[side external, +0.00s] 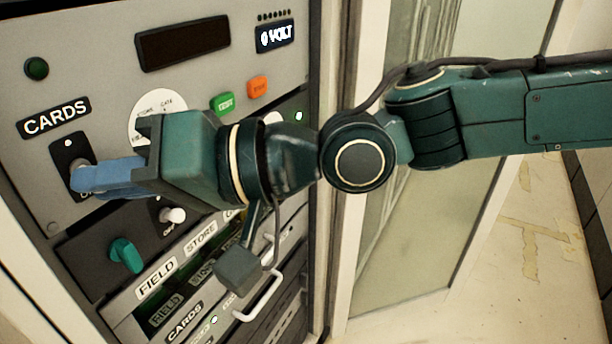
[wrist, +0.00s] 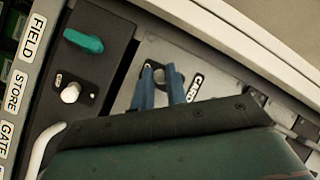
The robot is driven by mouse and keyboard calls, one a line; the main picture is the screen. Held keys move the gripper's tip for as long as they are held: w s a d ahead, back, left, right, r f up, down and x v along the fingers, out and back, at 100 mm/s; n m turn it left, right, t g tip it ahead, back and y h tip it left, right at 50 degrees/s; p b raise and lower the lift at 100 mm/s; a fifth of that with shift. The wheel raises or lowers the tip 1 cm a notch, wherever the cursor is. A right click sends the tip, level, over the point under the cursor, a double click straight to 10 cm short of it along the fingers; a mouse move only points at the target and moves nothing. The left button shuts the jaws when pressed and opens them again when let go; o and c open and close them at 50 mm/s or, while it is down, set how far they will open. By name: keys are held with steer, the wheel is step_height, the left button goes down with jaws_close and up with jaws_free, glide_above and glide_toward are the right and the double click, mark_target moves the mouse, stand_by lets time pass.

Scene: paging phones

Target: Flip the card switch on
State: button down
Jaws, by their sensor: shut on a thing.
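The card switch (side external: 68,150) is a dark plate with a lever, below the white-lettered CARDS label (side external: 54,118) on the grey panel. My gripper (side external: 84,178) has blue fingers and is shut on the card switch lever, at the lower part of the plate. The fingers hide most of the lever and the lower lettering, so I cannot tell which way it is set. In the wrist view, the two fingers (wrist: 161,76) stand on either side of the rounded switch (wrist: 170,74), next to the CARDS label (wrist: 195,87).
A white knob switch (side external: 173,215) and a teal knob (side external: 126,255) sit just below my gripper. White handles (side external: 262,297) stick out lower right. A green button (side external: 222,103), an orange button (side external: 258,88) and a dark display (side external: 183,43) are above. Open floor lies at the right.

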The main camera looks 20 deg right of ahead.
steer(key=shift+w+a+r+m+g+h, duration=0.1)
steer(key=shift+r+m+g+h, duration=0.45)
steer(key=shift+h, duration=0.6)
steer(key=shift+w+r+m+g+h, duration=0.1)
steer(key=shift+r+m+g+h, duration=0.4)
steer(key=shift+h, duration=0.65)
steer(key=shift+a+r+m+g+h, duration=0.1)
steer(key=shift+r+m+g+h, duration=0.2)
steer(key=shift+g+h, duration=0.4)
steer(key=c, duration=1.4)
jaws_free()
steer(key=v, duration=1.3)
steer(key=shift+d+r, duration=0.25)
steer(key=shift+d, duration=0.05)
